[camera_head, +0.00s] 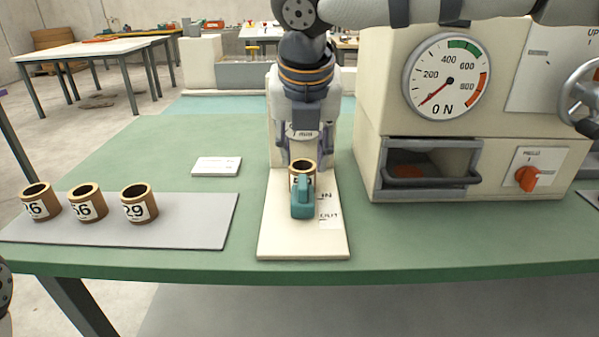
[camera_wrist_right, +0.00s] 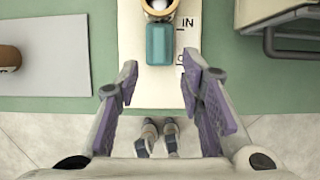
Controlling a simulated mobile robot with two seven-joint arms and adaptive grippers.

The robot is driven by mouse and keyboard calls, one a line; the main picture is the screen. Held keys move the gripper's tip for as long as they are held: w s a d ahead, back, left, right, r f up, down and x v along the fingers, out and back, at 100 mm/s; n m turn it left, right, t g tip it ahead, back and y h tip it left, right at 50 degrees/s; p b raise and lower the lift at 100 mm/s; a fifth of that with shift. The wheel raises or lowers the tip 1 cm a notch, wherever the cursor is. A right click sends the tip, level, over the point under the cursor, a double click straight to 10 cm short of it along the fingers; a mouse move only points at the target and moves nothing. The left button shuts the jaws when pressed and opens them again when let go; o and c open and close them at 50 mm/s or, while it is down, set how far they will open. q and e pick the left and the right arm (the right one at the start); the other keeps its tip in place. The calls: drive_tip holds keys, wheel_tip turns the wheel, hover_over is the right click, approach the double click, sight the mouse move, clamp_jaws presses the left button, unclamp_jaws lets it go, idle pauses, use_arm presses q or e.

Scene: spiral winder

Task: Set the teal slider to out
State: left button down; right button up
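The teal slider (camera_head: 302,200) is a block on a cream base plate (camera_head: 278,235), directly in front of a numbered brass-coloured spool (camera_head: 297,165). The slider (camera_wrist_right: 160,45) lies left of the IN and OUT labels and spans beside both; the OUT label is partly hidden in the wrist view. My right gripper (camera_head: 300,152) points down over the plate, appearing just above the spool in the head view. My left gripper is out of view.
Three numbered spools (camera_head: 86,203) stand on a grey mat (camera_head: 190,222) at left. A white card (camera_head: 216,166) lies behind it. At right stands a cream machine (camera_head: 370,150) with a dial (camera_head: 446,78), a drawer handle (camera_head: 432,182) and a red knob (camera_head: 527,178). Green table is clear between.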

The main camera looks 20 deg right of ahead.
sight(303, 182)
drive_tip(key=x, duration=0.8)
drive_tip(key=shift+w+b, duration=0.1)
drive_tip(key=shift+b, duration=0.3)
drive_tip(key=shift+r, duration=0.1)
drive_tip(key=shift+c, duration=0.2)
clamp_jaws()
